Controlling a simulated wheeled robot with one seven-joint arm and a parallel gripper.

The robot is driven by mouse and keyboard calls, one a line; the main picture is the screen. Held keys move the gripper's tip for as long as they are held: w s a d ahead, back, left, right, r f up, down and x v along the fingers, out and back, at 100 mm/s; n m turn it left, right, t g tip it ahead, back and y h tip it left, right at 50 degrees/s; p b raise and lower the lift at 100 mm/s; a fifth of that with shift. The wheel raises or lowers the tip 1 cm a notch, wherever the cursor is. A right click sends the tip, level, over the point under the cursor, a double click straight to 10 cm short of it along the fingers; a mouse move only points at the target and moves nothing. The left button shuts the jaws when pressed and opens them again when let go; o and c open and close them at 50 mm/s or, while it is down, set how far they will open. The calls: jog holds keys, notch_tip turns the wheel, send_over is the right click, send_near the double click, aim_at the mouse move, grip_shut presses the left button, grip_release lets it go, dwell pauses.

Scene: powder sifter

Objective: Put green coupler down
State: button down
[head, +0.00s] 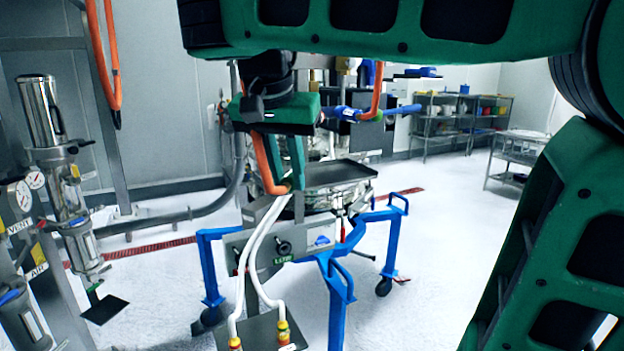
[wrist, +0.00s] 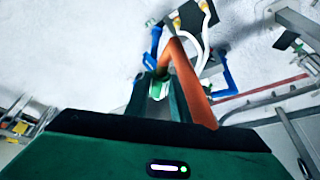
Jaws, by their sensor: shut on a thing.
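My gripper (head: 293,180) is in front of the blue-legged machine in the head view, pointing down. It is shut, and an orange hose (head: 264,163) runs down beside its fingers to their tips. In the wrist view the same hose (wrist: 190,80) passes along the right of my gripper (wrist: 160,85). A small pale green and silvery piece (wrist: 157,89) shows between the fingers there and looks like the green coupler at the hose's end. Most of it is hidden by the fingers. It is held in the air, near the top of the white hoses (head: 256,262).
The machine's blue frame (head: 336,300) stands on castors, with a dark tray (head: 337,173) on top. White hoses run down to a low plate (head: 262,333) with red and yellow fittings. Steel pipework (head: 67,190) stands at left.

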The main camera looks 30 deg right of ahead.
jog(key=shift+s+d+f, duration=0.15)
send_over(321, 179)
jog(key=s+a, duration=0.1)
jog(key=shift+f, duration=1.75)
jog(key=shift+f, duration=0.1)
jog(key=c, duration=1.5)
grip_release()
jog(key=shift+c, duration=0.2)
jog(key=v, duration=0.7)
jog(key=shift+a+r, duration=0.2)
jog(key=shift+r, duration=0.1)
